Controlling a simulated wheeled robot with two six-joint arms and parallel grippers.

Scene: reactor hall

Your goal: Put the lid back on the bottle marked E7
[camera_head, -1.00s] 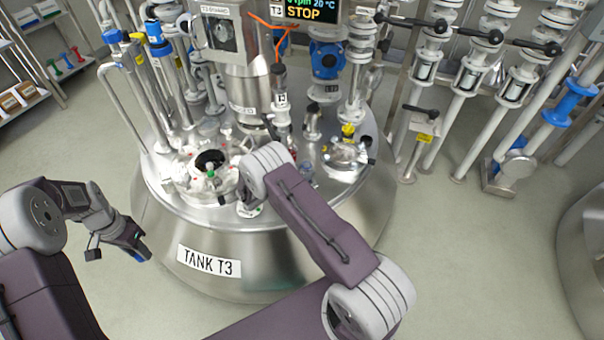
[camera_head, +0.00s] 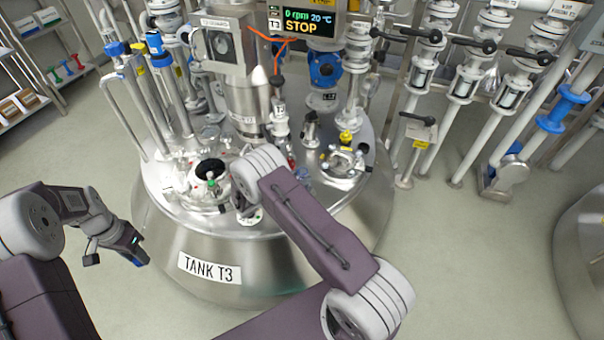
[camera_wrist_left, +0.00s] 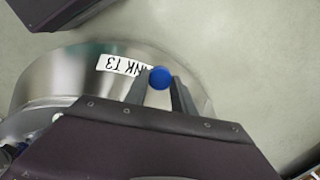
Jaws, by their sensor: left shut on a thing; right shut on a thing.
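In the left wrist view a round blue lid (camera_wrist_left: 160,77) sits between the fingertips of my left gripper (camera_wrist_left: 162,84), which is shut on it. In the head view my left gripper (camera_head: 140,256) hangs left of the tank marked TANK T3 (camera_head: 255,268), clear of it; the lid cannot be made out there. My right arm reaches over the front of the tank top. Its gripper is hidden behind its own wrist, so what it holds cannot be seen. I cannot make out a bottle marked E7 in either view.
The tank top carries an open round port (camera_head: 210,172), a second port with clamps (camera_head: 345,160) and several pipes. A display (camera_head: 300,20) reads STOP. Valves and pipes stand at the right, shelves (camera_head: 25,100) at the far left. The floor left of the tank is clear.

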